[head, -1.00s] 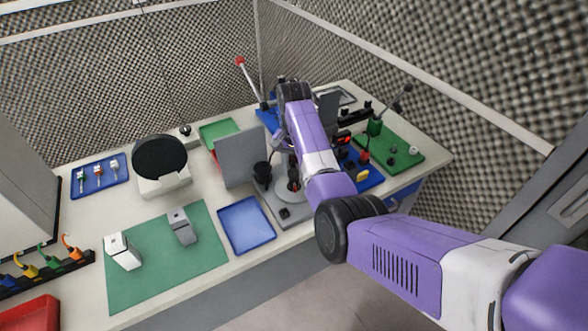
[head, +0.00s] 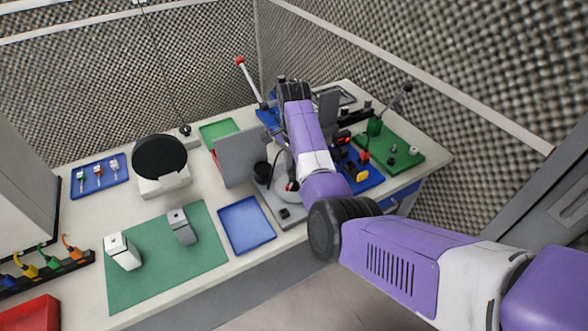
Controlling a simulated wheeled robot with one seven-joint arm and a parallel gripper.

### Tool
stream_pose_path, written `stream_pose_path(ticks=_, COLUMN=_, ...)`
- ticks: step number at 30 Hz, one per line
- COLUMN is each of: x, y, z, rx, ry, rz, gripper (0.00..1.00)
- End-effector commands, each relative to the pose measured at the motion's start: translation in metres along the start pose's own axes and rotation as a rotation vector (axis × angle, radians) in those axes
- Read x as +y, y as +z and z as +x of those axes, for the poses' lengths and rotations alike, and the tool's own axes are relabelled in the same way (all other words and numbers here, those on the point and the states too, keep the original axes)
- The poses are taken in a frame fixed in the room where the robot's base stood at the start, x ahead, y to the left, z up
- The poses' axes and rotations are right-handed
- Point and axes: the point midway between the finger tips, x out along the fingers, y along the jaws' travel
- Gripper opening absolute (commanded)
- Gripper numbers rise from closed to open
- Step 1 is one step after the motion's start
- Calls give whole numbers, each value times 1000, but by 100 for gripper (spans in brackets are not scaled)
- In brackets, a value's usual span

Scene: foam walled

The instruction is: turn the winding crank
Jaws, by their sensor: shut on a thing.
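The winding crank (head: 284,196) is on a grey base at the front of the bench, where a pale round disc with a small red part shows beside my forearm. Most of the crank and its handle is hidden behind my arm. My gripper (head: 286,167) reaches down over the disc, left of my purple forearm, and only a dark sliver of it shows. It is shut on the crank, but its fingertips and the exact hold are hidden.
A grey upright panel (head: 241,156) and a black cylinder (head: 262,172) stand close left of the crank. A blue tray (head: 246,224) lies front left. A green board (head: 395,152) with a lever is at right. The green mat (head: 150,262) holds two pale blocks.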

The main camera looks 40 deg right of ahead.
Motion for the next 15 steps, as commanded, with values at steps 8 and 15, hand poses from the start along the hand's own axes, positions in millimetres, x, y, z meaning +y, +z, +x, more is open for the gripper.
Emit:
stream_pose_path(ticks=8, x=-2, y=0, z=-2, rx=1, ry=-5, rz=137, gripper=0)
stream_pose_path(ticks=15, x=-2, y=0, z=-2, rx=1, ry=-5, rz=256, gripper=0)
